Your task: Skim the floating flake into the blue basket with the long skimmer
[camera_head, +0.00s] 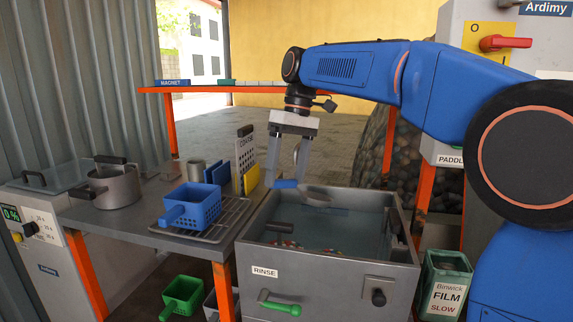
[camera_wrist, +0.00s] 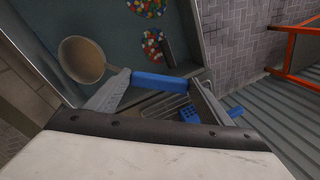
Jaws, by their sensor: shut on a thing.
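My gripper (camera_head: 285,180) is shut on the blue handle of the long skimmer (camera_head: 316,196), above the left back part of the rinse tank (camera_head: 330,268). In the wrist view the skimmer's round tan bowl (camera_wrist: 82,60) lies to the left of my gripper (camera_wrist: 158,84). Colourful flakes (camera_head: 290,246) show in the tank's water near its front. In the wrist view they form two clusters (camera_wrist: 152,46), apart from the bowl. The blue basket (camera_head: 192,205) stands on a wire rack left of the tank. Whether the bowl touches the water is unclear.
A metal pot (camera_head: 112,187) stands on the left bench. A labelled upright card (camera_head: 246,158) and a yellow piece (camera_head: 252,179) stand behind the basket. A green basket (camera_head: 183,297) sits below. A film bin (camera_head: 447,280) stands right of the tank.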

